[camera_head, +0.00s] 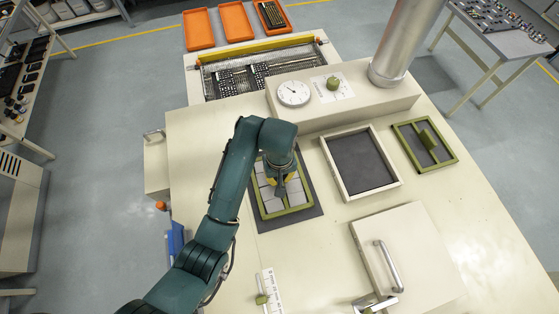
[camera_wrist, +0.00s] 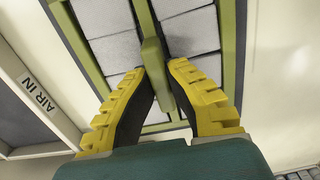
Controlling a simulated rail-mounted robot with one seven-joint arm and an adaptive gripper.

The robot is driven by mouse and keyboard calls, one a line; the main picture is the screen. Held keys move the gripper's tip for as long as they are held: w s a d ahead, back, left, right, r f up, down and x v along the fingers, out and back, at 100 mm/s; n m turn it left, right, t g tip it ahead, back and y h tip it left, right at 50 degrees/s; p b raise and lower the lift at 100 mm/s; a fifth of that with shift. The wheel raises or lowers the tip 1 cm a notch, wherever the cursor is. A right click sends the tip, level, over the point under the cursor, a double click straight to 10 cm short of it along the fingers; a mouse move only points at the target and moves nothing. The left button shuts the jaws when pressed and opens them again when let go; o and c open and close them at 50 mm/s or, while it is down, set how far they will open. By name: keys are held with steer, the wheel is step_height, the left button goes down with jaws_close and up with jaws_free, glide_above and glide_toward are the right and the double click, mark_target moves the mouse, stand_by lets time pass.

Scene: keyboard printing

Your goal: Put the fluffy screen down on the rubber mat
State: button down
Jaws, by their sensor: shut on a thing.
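The fluffy screen (camera_head: 299,198) is a green frame with pale grey blocks and a central bar, also seen in the wrist view (camera_wrist: 193,32). It is over the dark rubber mat (camera_head: 312,210) on the cream bench. The mat's edge shows along the front and right of the frame. I cannot tell whether the screen touches the mat or is slightly above it. My gripper (camera_head: 280,186) is shut on the screen's green handle, with its yellow-backed fingers (camera_wrist: 160,75) on either side. My arm hides part of the screen's far side.
A cream-framed tray with a dark inside (camera_head: 396,187) lies right of the screen; a second green frame (camera_head: 453,158) lies beyond it. A raised block with a gauge (camera_head: 293,93) and a thick column (camera_head: 388,74) stand behind. A lidded box (camera_head: 372,262) sits at front right.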

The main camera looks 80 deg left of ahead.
steer(key=shift+f, duration=0.2)
steer(key=c, duration=1.2)
jaws_free()
steer(key=shift+c, duration=0.2)
steer(key=shift+r, duration=0.1)
step_height(320, 180, up, 12)
